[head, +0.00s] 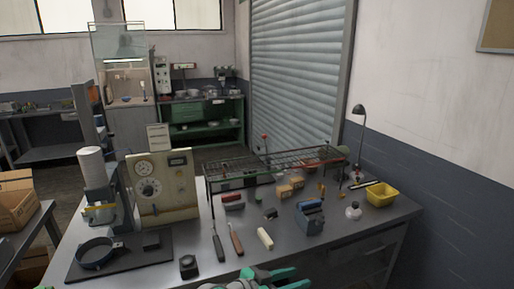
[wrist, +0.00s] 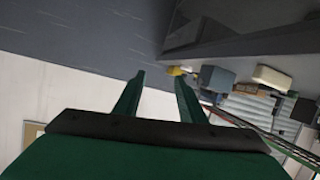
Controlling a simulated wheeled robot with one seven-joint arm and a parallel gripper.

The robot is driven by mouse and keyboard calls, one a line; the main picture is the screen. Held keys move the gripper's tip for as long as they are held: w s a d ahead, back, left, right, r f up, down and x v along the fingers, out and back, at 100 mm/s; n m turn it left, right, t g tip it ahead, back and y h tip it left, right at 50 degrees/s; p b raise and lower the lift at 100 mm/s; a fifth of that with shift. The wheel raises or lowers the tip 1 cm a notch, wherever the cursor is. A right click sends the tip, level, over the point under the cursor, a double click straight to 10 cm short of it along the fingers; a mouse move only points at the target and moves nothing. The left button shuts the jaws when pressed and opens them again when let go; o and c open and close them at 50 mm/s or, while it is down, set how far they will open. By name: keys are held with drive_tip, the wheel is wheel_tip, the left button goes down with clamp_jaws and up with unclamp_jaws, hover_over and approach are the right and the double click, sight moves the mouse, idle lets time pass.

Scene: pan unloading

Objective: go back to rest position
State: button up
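My gripper (head: 268,277) shows at the bottom edge of the head view, low in front of the near edge of the workbench (head: 210,268), with part of it cut off by the frame. In the wrist view my gripper (wrist: 157,82) has its two green fingers spread apart with nothing between them. A dark round pan (head: 97,254) rests on a black mat (head: 122,268) at the left of the bench, apart from my gripper.
A beige instrument box (head: 163,190), a wire rack (head: 275,160), hand tools (head: 236,238), a blue device (head: 310,218) and a yellow bin (head: 381,195) stand on the bench. A yellow item (wrist: 175,71) shows beyond my fingertips. Cardboard boxes (head: 16,200) are at far left.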

drive_tip(key=s+a+f+n+t+y, duration=0.1)
drive_tip(key=s+f+n+t+y, duration=0.2)
drive_tip(key=f, duration=0.4)
drive_tip(key=s+f+n+t+y, duration=0.1)
drive_tip(key=s+f+n, duration=0.25)
drive_tip(key=f, duration=0.45)
drive_tip(key=s+a+f+n+t+y, duration=0.1)
drive_tip(key=s+a+f+n+y, duration=0.3)
drive_tip(key=s+f, duration=0.45)
drive_tip(key=s+a+r+n+t+y, duration=0.1)
drive_tip(key=s+a+y, duration=0.1)
drive_tip(key=s, duration=0.5)
drive_tip(key=s+a+r+y, duration=0.1)
drive_tip(key=s+a, duration=0.1)
drive_tip(key=s, duration=0.5)
drive_tip(key=s+a+r+m+t+y, duration=0.1)
drive_tip(key=s+r+t, duration=0.1)
drive_tip(key=s+r, duration=0.6)
drive_tip(key=v, duration=0.4)
drive_tip(key=shift+s+a, duration=0.15)
drive_tip(key=shift+s, duration=0.25)
drive_tip(key=shift+f+m, duration=0.15)
drive_tip(key=shift+m, duration=0.1)
